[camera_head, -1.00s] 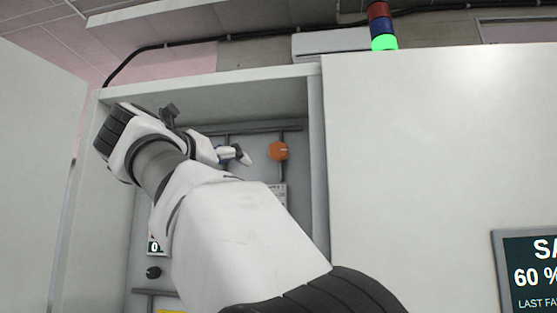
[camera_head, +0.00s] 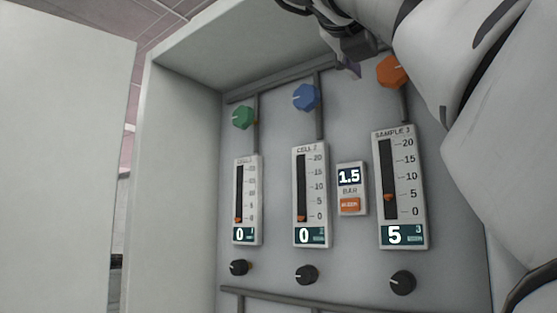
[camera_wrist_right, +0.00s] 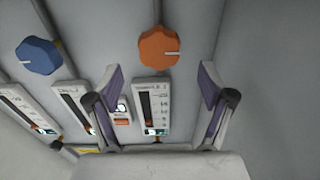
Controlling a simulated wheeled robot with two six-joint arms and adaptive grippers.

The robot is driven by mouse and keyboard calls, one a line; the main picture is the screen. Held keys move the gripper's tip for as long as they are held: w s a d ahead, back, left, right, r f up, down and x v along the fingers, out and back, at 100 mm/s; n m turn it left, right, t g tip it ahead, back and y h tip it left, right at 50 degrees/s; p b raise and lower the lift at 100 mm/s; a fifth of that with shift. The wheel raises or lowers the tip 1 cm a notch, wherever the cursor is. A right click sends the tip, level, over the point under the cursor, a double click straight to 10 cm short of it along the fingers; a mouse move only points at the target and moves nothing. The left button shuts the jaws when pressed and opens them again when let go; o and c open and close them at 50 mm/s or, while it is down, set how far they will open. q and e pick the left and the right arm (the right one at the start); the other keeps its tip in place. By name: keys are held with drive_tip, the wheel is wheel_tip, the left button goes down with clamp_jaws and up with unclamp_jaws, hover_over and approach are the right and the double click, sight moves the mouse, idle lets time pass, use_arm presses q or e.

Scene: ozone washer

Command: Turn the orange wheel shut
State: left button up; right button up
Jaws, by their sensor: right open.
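The orange wheel (camera_head: 392,71) is mounted on the panel above the third meter, partly covered by my right arm in the head view. In the right wrist view the orange wheel (camera_wrist_right: 158,48) shows a white mark pointing right. My right gripper (camera_wrist_right: 161,80) is open, its two purple-padded fingers apart and empty. The wheel appears between and beyond the fingertips, with no contact visible. In the head view only part of the right gripper (camera_head: 350,66) shows at the top, just left of the wheel. My left gripper is not in view.
A blue wheel (camera_head: 306,97) and a green wheel (camera_head: 242,117) sit left of the orange one. The third meter (camera_head: 402,185) reads 5; the other two read 0. A pressure display (camera_head: 350,188) reads 1.5. Black knobs (camera_head: 403,283) sit below. The cabinet side wall (camera_head: 180,190) bounds the left.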

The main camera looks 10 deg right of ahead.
sight(394, 85)
drive_tip(key=x, duration=0.3)
drive_tip(key=p+x, duration=0.1)
drive_tip(key=x, duration=0.2)
drive_tip(key=shift+w+d+r, duration=0.1)
drive_tip(key=shift+d+r, duration=0.05)
drive_tip(key=shift+r, duration=0.05)
drive_tip(key=shift+s+a+r, duration=0.1)
drive_tip(key=shift+s+a, duration=0.15)
drive_tip(key=shift+a, duration=0.1)
drive_tip(key=c, duration=0.4)
drive_tip(key=shift+s+a+r, duration=0.1)
drive_tip(key=shift+s+a, duration=0.1)
drive_tip(key=shift+a, duration=0.1)
drive_tip(key=c, duration=0.5)
drive_tip(key=shift+c, duration=1.3)
